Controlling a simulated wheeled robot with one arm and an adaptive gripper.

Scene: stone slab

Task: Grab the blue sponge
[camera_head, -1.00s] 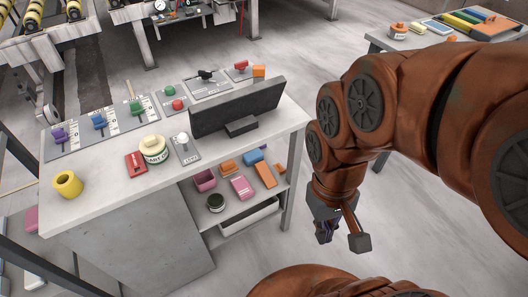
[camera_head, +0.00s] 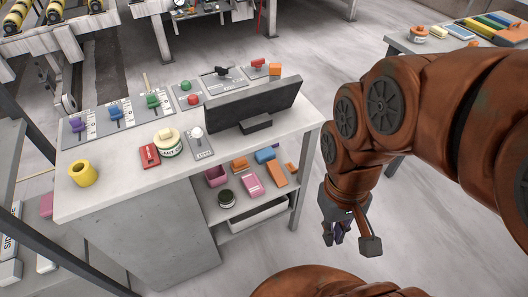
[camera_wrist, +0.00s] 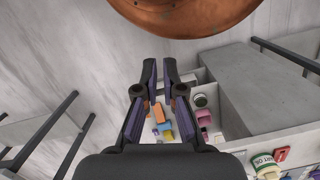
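A small blue block (camera_head: 265,155), which looks like the blue sponge, lies on the shelf under the grey desk's worktop, among orange and pink items. In the wrist view, a blue item (camera_wrist: 164,127) shows between and beyond my fingers, beside a yellow-green one. My gripper (camera_head: 350,238) hangs in the air to the right of the desk, pointing down, clear of the shelf. Its fingers are apart with nothing between them; the purple finger pads also show in the wrist view (camera_wrist: 160,68).
The grey desk (camera_head: 130,195) carries a black monitor (camera_head: 255,105), a yellow cup (camera_head: 83,173) and control levers. Its shelf also holds a pink cup (camera_head: 216,176), a dark jar (camera_head: 227,198) and orange blocks. Another table (camera_head: 400,44) stands at back right. Floor right of the desk is clear.

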